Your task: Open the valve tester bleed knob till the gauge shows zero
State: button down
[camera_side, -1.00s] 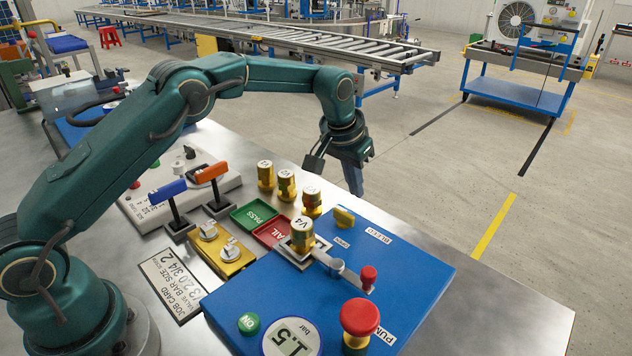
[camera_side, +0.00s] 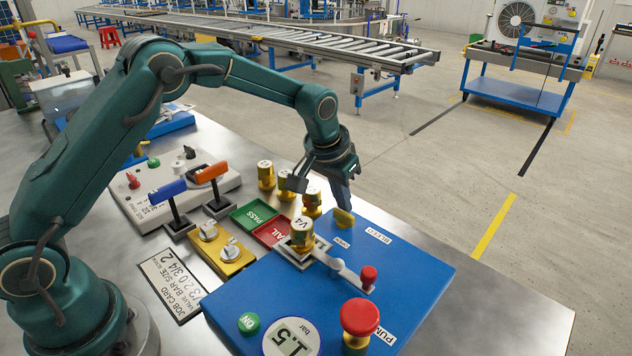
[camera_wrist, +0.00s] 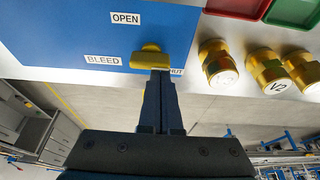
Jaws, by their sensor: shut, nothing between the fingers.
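The yellow bleed knob (camera_side: 344,217) stands at the far edge of the blue valve tester panel (camera_side: 400,265). In the wrist view the knob (camera_wrist: 148,60) lies crosswise beside the BLEED label, with the OPEN label above it and a partly covered SHUT label at its right. My gripper (camera_side: 345,207) is shut and empty, its fingertips right at the knob; contact cannot be told. In the wrist view my gripper (camera_wrist: 158,74) points at the knob's right part. The gauge (camera_side: 291,338) reads 15 bar. A valve marked V4 (camera_side: 302,234) sits in the tester's clamp.
Brass valves (camera_side: 286,185) stand just left of my gripper. Green PASS (camera_side: 253,214) and red FAIL (camera_side: 270,233) trays lie nearby. A red-topped pump knob (camera_side: 360,318) and a red-tipped lever (camera_side: 368,277) rise from the panel. Open floor lies beyond the table edge.

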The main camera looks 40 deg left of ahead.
jog(key=shift+s+a+n+y, duration=0.1)
jog(key=shift+n+y, duration=0.15)
jog(key=shift+n, duration=0.45)
jog(key=shift+s+a+n+y, duration=0.1)
jog(key=shift+n+y, duration=0.15)
jog(key=shift+n, duration=0.45)
jog(key=shift+s+n, duration=0.1)
jog(key=shift+n, duration=0.4)
jog(key=n, duration=0.2)
jog(key=n+y, duration=0.1)
jog(key=shift+s+g, duration=0.25)
jog(key=shift+g, duration=0.15)
jog(key=n, duration=0.2)
jog(key=n+g+y, duration=0.1)
jog(key=n, duration=0.1)
jog(key=s+n, duration=0.1)
jog(key=n, duration=0.2)
jog(key=shift+g+y, duration=0.3)
jog(key=shift+s+d, duration=0.1)
jog(key=shift+s, duration=0.05)
jog(key=shift+s+d, duration=0.15)
jog(key=shift+d, duration=0.05)
dwell(0.7)
jog(key=shift+d, duration=0.1)
